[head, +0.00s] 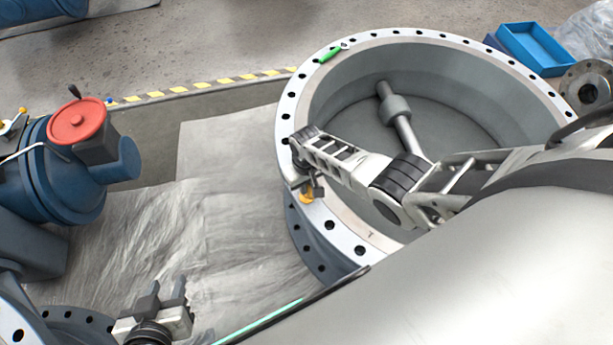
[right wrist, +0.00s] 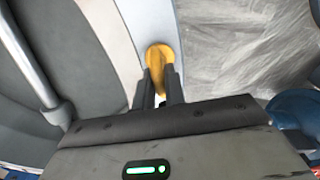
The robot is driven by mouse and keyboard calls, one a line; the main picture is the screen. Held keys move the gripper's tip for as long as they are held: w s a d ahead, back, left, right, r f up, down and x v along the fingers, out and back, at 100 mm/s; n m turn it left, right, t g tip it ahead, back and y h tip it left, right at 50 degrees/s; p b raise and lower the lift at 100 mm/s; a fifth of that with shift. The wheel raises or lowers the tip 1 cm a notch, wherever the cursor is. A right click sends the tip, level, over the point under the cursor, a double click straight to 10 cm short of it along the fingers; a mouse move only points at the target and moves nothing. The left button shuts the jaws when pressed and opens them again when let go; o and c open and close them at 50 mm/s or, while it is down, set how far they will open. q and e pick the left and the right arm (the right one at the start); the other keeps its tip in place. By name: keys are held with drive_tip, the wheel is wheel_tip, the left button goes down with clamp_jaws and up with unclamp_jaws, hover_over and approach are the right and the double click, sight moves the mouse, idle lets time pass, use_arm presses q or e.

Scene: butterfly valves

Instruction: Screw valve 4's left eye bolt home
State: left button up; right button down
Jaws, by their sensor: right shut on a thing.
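The large valve body (head: 352,249) lies face up with a wide, pale, drilled flange ring around its open bore. A yellow eye bolt (head: 306,197) stands at the left side of that flange. My right gripper (head: 303,187) reaches across the bore and is shut on the eye bolt's ring. In the right wrist view the yellow ring (right wrist: 160,56) sits between the two dark fingers at the flange edge. Its threaded shank is hidden, so I cannot tell how deep it sits. My left gripper (head: 162,293) is at the bottom left, away from the valve, open and empty.
A green-handled tool (head: 331,54) lies on the flange's far left rim. A shaft (head: 404,128) crosses the bore. A blue valve with a red handwheel (head: 76,122) stands at left. A blue tray (head: 535,46) lies at the back right. Crumpled sheeting (head: 215,210) covers the floor between.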

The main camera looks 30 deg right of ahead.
drive_tip(key=shift+d, duration=0.1)
drive_tip(key=c, duration=1.5)
unclamp_jaws()
drive_tip(key=shift+o, duration=0.2)
drive_tip(key=shift+r, duration=0.15)
wheel_tip(320, 180, up, 16)
drive_tip(key=p, duration=0.2)
drive_tip(key=shift+f, duration=0.2)
drive_tip(key=s+r+t, duration=0.1)
drive_tip(key=s+r, duration=0.2)
drive_tip(key=s, duration=0.4)
drive_tip(key=s+a+r+n+t, duration=0.1)
drive_tip(key=s+r, duration=0.3)
drive_tip(key=s, duration=0.3)
drive_tip(key=s+r+t, duration=0.2)
drive_tip(key=s+r, duration=0.1)
drive_tip(key=s, duration=0.4)
drive_tip(key=w+a+f+t+y, duration=0.1)
drive_tip(key=w+a+f+t, duration=0.1)
drive_tip(key=f, duration=0.3)
drive_tip(key=w+a+f+n+t+y, duration=0.1)
drive_tip(key=w+a+f+t, duration=0.2)
drive_tip(key=w+f+t, duration=0.1)
drive_tip(key=shift+f+y, duration=0.3)
drive_tip(key=shift+f, duration=0.25)
